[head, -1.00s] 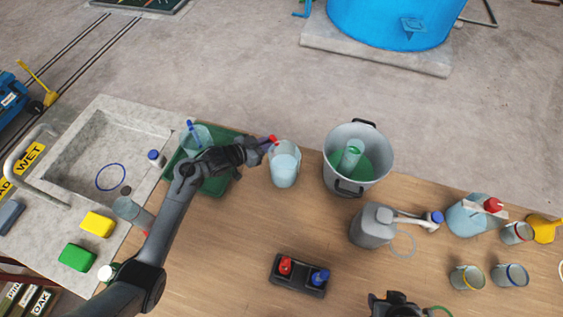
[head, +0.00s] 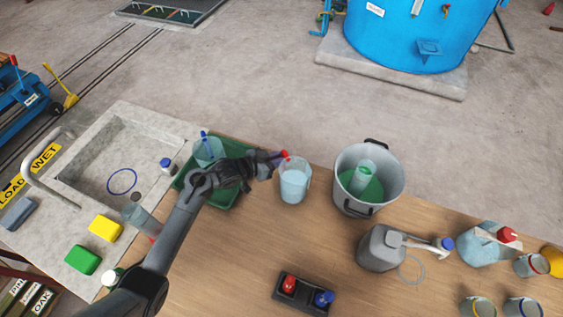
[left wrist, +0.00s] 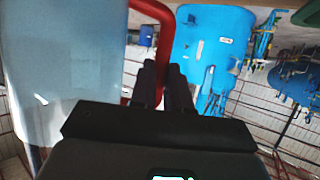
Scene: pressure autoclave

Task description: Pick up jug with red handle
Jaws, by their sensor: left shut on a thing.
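The jug with the red handle (head: 294,185) is clear, part filled with pale liquid, and upright at the back edge of the wooden table in the head view. Its red handle (head: 284,156) is at its upper left. My left gripper (head: 274,160) reaches in from the left and is shut on the handle. In the left wrist view the fingers (left wrist: 163,85) close on the red handle (left wrist: 154,8), with the jug's wall (left wrist: 60,70) filling the left side. I cannot tell whether the jug's base touches the table. My right gripper is out of view.
A grey pot (head: 352,205) with green liquid and a beaker inside stands close right of the jug. A green tray (head: 228,195) with a blue-handled jug (head: 208,153) lies under my left arm. A grey jerrycan (head: 378,250) and a switch box (head: 303,296) are nearer the front.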

